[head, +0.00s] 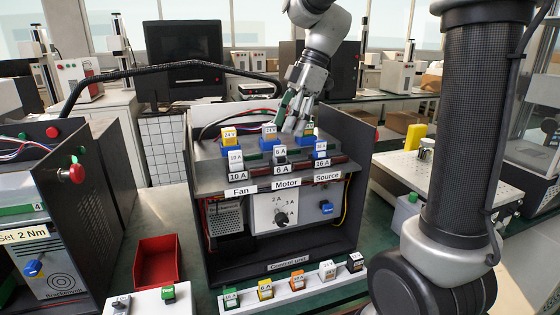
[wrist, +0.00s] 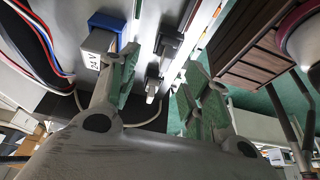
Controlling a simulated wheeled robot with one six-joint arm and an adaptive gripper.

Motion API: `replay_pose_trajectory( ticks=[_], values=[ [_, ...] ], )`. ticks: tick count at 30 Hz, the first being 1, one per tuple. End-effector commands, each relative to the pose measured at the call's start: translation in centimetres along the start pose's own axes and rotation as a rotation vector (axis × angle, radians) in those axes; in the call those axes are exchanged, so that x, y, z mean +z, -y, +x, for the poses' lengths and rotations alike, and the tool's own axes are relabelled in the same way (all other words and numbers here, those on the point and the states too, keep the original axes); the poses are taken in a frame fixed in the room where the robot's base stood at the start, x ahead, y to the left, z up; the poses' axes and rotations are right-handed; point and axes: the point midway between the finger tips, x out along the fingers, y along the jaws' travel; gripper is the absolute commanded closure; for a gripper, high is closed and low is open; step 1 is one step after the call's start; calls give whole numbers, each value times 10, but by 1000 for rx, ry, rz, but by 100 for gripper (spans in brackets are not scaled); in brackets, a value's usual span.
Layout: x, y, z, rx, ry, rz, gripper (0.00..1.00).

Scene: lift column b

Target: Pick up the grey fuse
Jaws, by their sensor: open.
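My gripper (head: 292,122) is open above the top of the control box, over its Motor column. In the wrist view its green-padded fingers (wrist: 155,95) stand apart with nothing held. Between and beyond them are a dark grey block (wrist: 168,46) and a smaller grey piece (wrist: 152,86); I cannot tell if they are one fuse. In the head view a dark grey fuse with a white 6 A label (head: 280,157) sits in the middle slot, below the gripper. Another grey fuse with a white label (head: 327,270) stands in the front rack.
A 24 V blue block (wrist: 103,40) is close to the left finger. The box's side walls (head: 348,135) rise beside. A red bin (head: 157,262) stands at front left.

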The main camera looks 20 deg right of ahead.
Motion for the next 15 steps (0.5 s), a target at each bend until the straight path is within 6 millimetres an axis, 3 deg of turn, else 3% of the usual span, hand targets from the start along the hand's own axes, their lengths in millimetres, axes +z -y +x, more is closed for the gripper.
replay_pose_trajectory(
  ticks=[15],
  values=[
    [-2,10,69,-1,1,1,52]
  ],
)
